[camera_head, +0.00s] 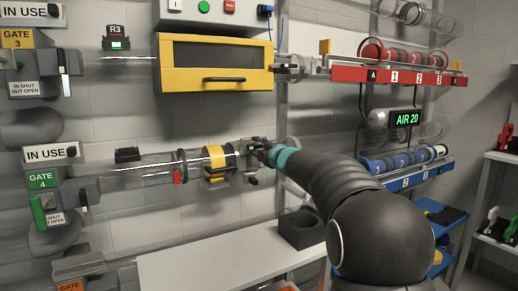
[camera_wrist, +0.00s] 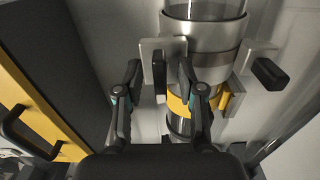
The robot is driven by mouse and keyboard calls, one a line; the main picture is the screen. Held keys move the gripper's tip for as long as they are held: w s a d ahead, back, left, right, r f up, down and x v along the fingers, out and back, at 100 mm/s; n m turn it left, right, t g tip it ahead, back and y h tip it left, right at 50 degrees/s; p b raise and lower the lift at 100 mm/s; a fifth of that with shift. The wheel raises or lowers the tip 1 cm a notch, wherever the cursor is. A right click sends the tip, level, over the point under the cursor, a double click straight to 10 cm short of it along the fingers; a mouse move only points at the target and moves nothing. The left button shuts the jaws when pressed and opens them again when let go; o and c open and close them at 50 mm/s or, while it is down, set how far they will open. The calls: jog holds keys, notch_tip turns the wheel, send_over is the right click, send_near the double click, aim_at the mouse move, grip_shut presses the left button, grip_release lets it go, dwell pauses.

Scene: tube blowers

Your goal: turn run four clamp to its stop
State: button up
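The run four tube (camera_head: 155,168) is clear and lies level to the right of the green gate 4 (camera_head: 43,180). A yellow band (camera_head: 217,157) circles its right part, and it also shows in the wrist view (camera_wrist: 183,104). The clamp is a metal collar (camera_wrist: 205,42) around the tube, with a square metal plate and a dark upright handle (camera_wrist: 160,76). My gripper (camera_wrist: 160,66) is open, one finger on each side of this handle, with a gap visible. Contact is hard to tell. In the head view my gripper (camera_head: 262,149) partly hides the clamp.
A second black knob (camera_wrist: 268,73) sits right of the collar. The yellow cabinet (camera_head: 215,65) hangs above the tube. A black block (camera_head: 301,228) stands on the white bench (camera_head: 200,262). Red (camera_head: 415,76) and blue (camera_head: 420,176) racks are at right.

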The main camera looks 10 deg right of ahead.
jog(key=v, duration=1.2)
